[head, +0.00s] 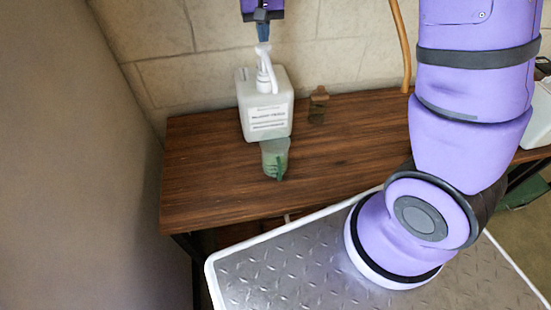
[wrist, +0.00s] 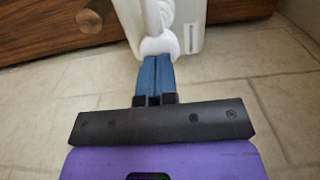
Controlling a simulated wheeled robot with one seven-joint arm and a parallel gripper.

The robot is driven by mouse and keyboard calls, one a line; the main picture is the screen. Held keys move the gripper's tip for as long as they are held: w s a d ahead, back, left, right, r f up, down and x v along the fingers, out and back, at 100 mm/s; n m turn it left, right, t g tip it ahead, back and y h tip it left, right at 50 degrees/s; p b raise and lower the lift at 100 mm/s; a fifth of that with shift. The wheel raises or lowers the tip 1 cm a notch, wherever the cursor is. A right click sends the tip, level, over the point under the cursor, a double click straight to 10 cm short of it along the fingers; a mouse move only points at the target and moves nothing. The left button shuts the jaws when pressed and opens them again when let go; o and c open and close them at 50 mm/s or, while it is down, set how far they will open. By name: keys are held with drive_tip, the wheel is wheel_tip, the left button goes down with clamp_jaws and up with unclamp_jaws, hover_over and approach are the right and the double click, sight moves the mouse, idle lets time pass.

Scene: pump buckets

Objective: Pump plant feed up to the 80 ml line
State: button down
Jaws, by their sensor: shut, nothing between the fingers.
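A white square pump bottle (head: 265,105) with a printed label stands on the wooden table, and its white pump head (head: 265,65) points up. A translucent green measuring cup (head: 275,158) stands in front of the bottle, below the spout side; its level marks are too small to read. My gripper (head: 263,32) is shut and empty, pointing down just above the pump head. In the wrist view my blue fingertips (wrist: 155,75) are together, in line with the white pump head (wrist: 160,45); I cannot tell whether they touch it.
The brown wooden table (head: 210,195) stands against a block wall. A small brown object (head: 318,104) stands right of the bottle. Another white container (head: 538,120) shows at the far right, behind my arm. The table is clear left of the bottle.

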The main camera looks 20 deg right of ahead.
drive_tip(key=shift+r, duration=2.3)
drive_tip(key=shift+s+r, duration=0.1)
drive_tip(key=s+d+r+n+t, duration=0.1)
drive_tip(key=s+d+r+t, duration=0.3)
drive_tip(key=s+r, duration=0.9)
drive_tip(key=s+d+f+n+t, duration=0.1)
drive_tip(key=s+d, duration=0.2)
drive_tip(key=s, duration=1.5)
